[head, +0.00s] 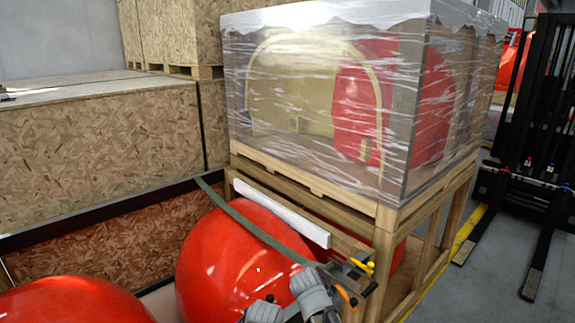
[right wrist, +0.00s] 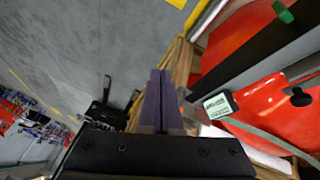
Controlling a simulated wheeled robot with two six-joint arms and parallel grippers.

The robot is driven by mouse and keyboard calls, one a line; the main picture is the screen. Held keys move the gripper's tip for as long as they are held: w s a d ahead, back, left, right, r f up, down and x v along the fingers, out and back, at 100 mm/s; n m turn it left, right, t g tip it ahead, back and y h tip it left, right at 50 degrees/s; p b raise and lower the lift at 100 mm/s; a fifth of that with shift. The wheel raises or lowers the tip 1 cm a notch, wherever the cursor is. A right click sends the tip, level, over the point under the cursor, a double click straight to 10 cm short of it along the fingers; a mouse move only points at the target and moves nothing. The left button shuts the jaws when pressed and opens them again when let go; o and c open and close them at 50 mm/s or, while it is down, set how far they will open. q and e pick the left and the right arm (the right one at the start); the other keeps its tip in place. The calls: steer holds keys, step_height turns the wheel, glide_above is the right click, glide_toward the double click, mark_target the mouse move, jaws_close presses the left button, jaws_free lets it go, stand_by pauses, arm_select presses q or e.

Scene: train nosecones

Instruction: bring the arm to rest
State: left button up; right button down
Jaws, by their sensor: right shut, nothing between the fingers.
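My left gripper is in neither view.
A plastic-wrapped crate (head: 300,85) with a red nosecone inside stands on a wooden stand (head: 385,235). Another red nosecone (head: 70,302) is at lower left. Chipboard boxes (head: 100,135) line the left. A black forklift (head: 525,130) stands right. Grey floor (head: 500,270) is clear between.

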steer(key=s+a+f+n+g+y, duration=0.1)
steer(key=s+a+f+n, duration=0.1)
steer(key=s+a+n, duration=0.2)
steer(key=s+a+f+n+g+y+b, duration=0.1)
steer(key=s+a+n, duration=0.3)
steer(key=s, duration=0.6)
steer(key=shift+s+f+n+g+y+b, duration=0.3)
steer(key=shift+f+n+g+y, duration=0.25)
steer(key=shift+f+y, duration=0.2)
